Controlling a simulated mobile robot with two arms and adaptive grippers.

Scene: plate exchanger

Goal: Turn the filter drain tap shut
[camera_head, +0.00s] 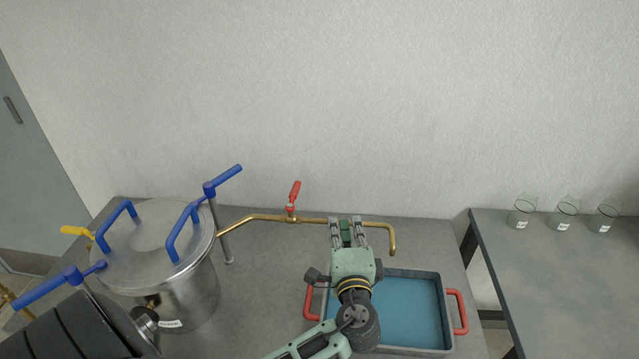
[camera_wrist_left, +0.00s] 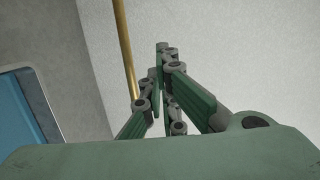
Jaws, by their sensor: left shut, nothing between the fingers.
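The tap has a red lever (camera_head: 294,194) that stands up, tilted slightly right, on a brass pipe (camera_head: 262,217). The pipe runs right from the steel filter pot (camera_head: 190,290) and bends down at its far end. My left gripper (camera_head: 345,222) is at the pipe, right of the red lever and apart from it. Its fingers are shut and empty. In the left wrist view the fingertips (camera_wrist_left: 163,52) are together beside the brass pipe (camera_wrist_left: 125,50); I cannot tell whether they touch it. The lever is not in that view. My right gripper is not in view.
A blue-floored tray (camera_head: 415,310) with red handles lies below the pipe outlet, partly behind my left arm. Blue clamp handles (camera_head: 225,180) stick up around the pot. Several glass beakers (camera_head: 565,210) stand on the right table. The counter between pot and tray is clear.

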